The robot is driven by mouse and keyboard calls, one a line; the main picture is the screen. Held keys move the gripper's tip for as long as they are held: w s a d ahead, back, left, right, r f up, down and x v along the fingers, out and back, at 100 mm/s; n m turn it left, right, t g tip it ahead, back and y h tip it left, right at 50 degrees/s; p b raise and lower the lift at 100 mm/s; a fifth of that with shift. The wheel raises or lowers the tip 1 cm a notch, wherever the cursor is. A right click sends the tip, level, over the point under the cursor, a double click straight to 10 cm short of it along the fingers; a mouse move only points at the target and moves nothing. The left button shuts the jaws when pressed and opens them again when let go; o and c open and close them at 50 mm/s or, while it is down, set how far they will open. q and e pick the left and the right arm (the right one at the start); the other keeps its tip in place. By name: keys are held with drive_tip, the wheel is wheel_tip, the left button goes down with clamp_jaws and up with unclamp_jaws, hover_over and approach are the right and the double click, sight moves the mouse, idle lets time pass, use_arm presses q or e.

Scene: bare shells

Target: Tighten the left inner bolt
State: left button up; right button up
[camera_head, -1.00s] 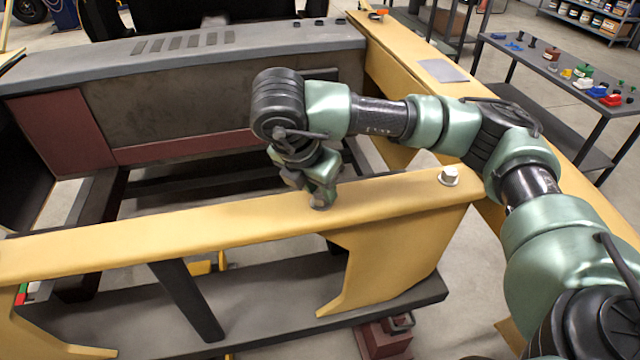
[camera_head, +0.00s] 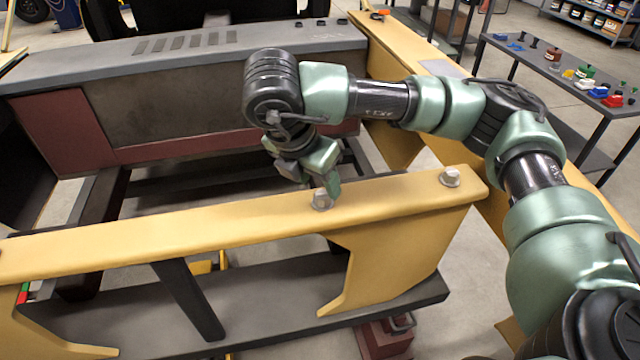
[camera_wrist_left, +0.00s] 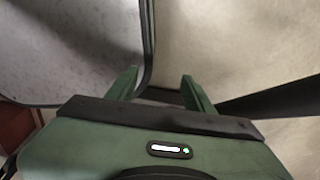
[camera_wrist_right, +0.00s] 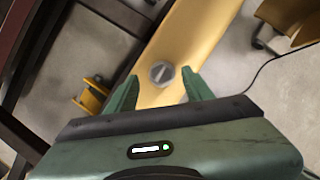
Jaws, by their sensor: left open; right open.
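A grey bolt (camera_head: 321,199) sits on top of the yellow beam (camera_head: 200,224) near its middle right. A second bolt (camera_head: 449,177) stands at the beam's right end. My right gripper (camera_head: 318,186) is just above and behind the first bolt, tilted. In the right wrist view, its two fingers (camera_wrist_right: 160,88) are apart and the bolt's head (camera_wrist_right: 162,73) shows just beyond the tips, between them. The fingers hold nothing. My left gripper (camera_wrist_left: 160,85) shows only in its own wrist view, open and empty over blurred grey surfaces.
The dark grey chassis panel (camera_head: 230,45) lies behind the beam. A yellow side rail (camera_head: 420,60) runs along the right. A cart (camera_head: 560,75) with small coloured parts stands at the far right. The beam's left part is clear.

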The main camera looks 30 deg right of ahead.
drive_tip(key=v, duration=0.5)
wheel_tip(320, 180, up, 9)
drive_tip(key=p, duration=0.6)
idle(0.9)
idle(0.5)
